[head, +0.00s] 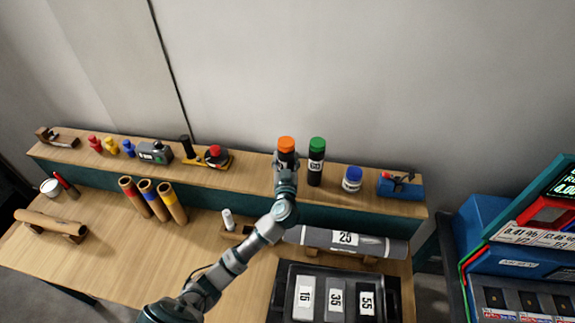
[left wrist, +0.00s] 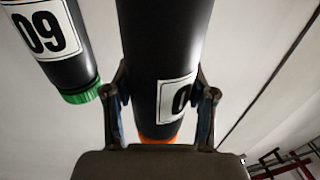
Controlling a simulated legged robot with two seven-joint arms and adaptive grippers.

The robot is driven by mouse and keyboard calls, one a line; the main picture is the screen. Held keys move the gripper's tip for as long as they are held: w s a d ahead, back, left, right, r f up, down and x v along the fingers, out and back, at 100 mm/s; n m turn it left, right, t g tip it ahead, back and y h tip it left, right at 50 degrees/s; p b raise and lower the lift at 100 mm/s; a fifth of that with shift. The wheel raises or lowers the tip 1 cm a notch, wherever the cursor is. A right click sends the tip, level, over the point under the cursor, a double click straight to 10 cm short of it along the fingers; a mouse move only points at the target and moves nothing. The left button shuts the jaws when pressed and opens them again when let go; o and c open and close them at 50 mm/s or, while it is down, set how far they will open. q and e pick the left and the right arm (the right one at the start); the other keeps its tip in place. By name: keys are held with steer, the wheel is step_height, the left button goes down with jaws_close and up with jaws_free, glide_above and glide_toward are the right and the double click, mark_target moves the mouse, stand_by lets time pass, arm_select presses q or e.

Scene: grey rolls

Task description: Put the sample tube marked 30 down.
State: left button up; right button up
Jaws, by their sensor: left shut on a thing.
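The held tube is black with an orange cap (head: 286,144). My left gripper (head: 287,170) is shut around its body (left wrist: 155,40) in the left wrist view, where the cap shows at the bottom. Its white label (left wrist: 176,98) is partly turned away and shows a 0; the other digit is hidden. In the head view my gripper hides its lower end, so I cannot tell whether it touches the raised shelf (head: 245,178). A green-capped black tube (head: 316,165), marked 60, stands upright just right of it. My right gripper is not in view.
A blue-lidded jar (head: 352,179) and a blue tool block (head: 400,186) stand further right on the shelf. A red-topped item (head: 216,155) is to the left.

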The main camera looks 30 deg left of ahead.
mark_target(284, 165)
arm_select(q)
steer(key=f, duration=0.1)
steer(key=a+f, duration=0.1)
steer(key=f, duration=0.1)
steer(key=shift+w+a+f+b, duration=0.2)
steer(key=shift+w+a+b, duration=0.05)
steer(key=shift+a+b, duration=0.1)
steer(key=shift+d+f, duration=0.2)
steer(key=shift+d+r, duration=0.15)
steer(key=shift+d, duration=0.6)
steer(key=o, duration=1.1)
steer(key=shift+o, duration=0.6)
steer(key=shift+a, duration=0.25)
steer(key=shift+a+f, duration=0.25)
steer(key=shift+a, duration=0.3)
steer(key=shift+r, duration=0.1)
steer(key=v, duration=1.2)
steer(key=shift+d, duration=0.3)
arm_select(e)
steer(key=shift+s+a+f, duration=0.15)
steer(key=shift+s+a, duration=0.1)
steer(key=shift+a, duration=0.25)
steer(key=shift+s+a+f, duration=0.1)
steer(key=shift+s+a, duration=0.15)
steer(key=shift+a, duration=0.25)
